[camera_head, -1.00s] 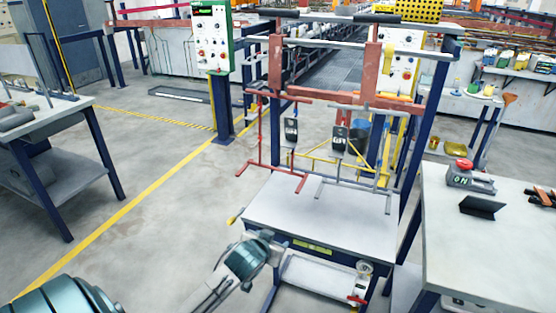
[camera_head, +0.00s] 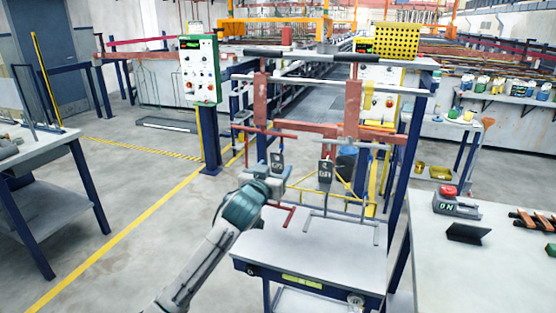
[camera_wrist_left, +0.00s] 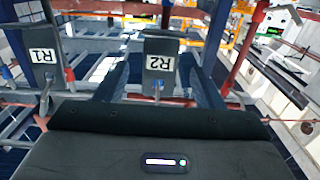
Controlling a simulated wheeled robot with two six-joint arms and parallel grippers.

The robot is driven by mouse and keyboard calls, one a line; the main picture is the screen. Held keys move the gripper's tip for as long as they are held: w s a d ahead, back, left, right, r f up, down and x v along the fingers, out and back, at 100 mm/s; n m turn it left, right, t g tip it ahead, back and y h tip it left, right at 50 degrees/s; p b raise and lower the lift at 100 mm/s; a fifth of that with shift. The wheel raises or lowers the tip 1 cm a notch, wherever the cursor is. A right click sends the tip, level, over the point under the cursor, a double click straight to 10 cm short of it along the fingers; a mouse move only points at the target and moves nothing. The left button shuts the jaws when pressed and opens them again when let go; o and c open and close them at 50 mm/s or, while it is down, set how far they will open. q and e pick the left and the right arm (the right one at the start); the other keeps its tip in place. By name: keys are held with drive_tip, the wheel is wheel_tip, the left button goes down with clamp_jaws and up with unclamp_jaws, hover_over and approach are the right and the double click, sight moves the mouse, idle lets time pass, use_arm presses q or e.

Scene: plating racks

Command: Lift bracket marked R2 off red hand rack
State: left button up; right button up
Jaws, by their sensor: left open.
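The bracket marked R2 (camera_wrist_left: 158,63) is a dark grey plate with a white label, upside down near the middle of the left wrist view. In the head view it appears to be the left dark bracket (camera_head: 277,162), hanging by the red hand rack (camera_head: 270,133). Red rack bars also show at the right of the wrist view. My left gripper (camera_head: 279,180) is just below and in front of this bracket, open and apart from it. My right gripper is out of view.
A second bracket, marked R1 (camera_wrist_left: 43,56), hangs beside R2; in the head view it appears as the right dark bracket (camera_head: 326,172). A grey-topped stand (camera_head: 310,255) is below the racks. A table with a red button box (camera_head: 447,200) stands at right.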

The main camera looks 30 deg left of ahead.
sight(277, 163)
use_arm(q)
drive_tip(key=p+x, duration=0.1)
drive_tip(key=x, duration=0.3)
drive_tip(key=shift+r, duration=0.15)
drive_tip(key=shift+w+a, duration=0.1)
drive_tip(key=shift+w, duration=0.4)
drive_tip(key=c, duration=0.9)
drive_tip(key=shift+o, duration=1.2)
drive_tip(key=c, duration=0.4)
